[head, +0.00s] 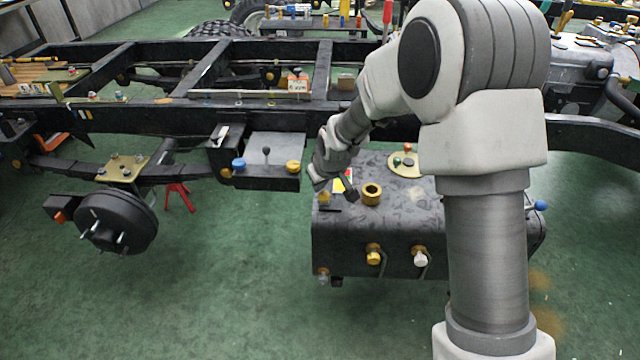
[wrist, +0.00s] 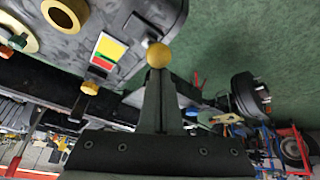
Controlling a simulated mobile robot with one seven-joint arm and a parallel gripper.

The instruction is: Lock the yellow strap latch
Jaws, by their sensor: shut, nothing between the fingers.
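A dark tank (head: 345,240) stands below the frame rail. On its front face are a yellow knob (head: 374,257) with a dark bent rod beside it and a similar white knob (head: 420,259). A yellow ball knob (head: 325,197) sits at the tank's left top edge. The wrist view shows a yellow ball (wrist: 158,55), probably the same one, right at my fingertips. I cannot tell which yellow knob is the strap latch, or whether it is locked. My gripper (wrist: 158,76) is shut and empty; I cannot tell whether it touches the ball. It also shows above the tank (head: 350,194).
A brass filler neck (head: 371,193) and a coloured sticker (wrist: 107,52) are on the tank top. A box with blue and yellow knobs (head: 268,160) hangs left of the tank, beyond a gap. The chassis rail (head: 390,128) runs behind. The green floor in front is clear.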

